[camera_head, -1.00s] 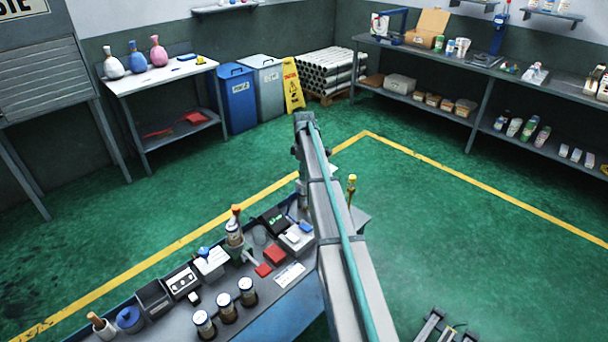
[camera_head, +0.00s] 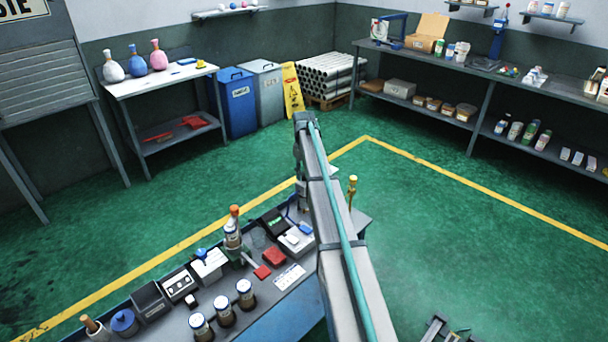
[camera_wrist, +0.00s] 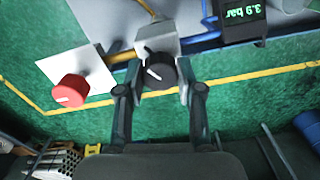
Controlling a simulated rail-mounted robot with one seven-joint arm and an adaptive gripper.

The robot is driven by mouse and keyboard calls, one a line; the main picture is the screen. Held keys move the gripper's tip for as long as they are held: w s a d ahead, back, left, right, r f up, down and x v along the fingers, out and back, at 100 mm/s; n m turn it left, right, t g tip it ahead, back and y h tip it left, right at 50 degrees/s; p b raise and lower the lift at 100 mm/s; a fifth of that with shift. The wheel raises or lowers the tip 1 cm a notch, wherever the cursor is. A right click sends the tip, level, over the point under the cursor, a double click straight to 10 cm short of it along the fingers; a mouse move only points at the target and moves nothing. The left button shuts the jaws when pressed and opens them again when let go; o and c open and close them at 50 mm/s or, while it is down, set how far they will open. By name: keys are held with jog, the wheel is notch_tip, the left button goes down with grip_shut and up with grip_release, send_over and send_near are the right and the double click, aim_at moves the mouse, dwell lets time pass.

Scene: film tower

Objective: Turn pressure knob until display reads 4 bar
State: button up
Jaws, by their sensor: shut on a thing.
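In the wrist view the pressure knob (camera_wrist: 160,72) is black and round with a pale pointer line. It sits on a grey block (camera_wrist: 158,38) on a pipe. My gripper (camera_wrist: 155,88) is shut on the knob, one finger on each side. The display (camera_wrist: 242,16), a black box at the upper right, reads 3.9 bar in green digits, upside down in this view. In the head view a dark box with a green readout (camera_head: 273,219) stands on the bench, and my arm hides the gripper and the knob.
The bench (camera_head: 290,308) in the head view carries several jars, boxes and a red-topped bottle (camera_head: 233,230). Green floor lies open to the right.

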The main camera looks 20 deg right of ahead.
dwell(0.3)
jog(key=o, duration=1.2)
jog(key=shift+c, duration=0.2)
jog(key=shift+r, duration=0.15)
notch_tip(320, 180, up, 12)
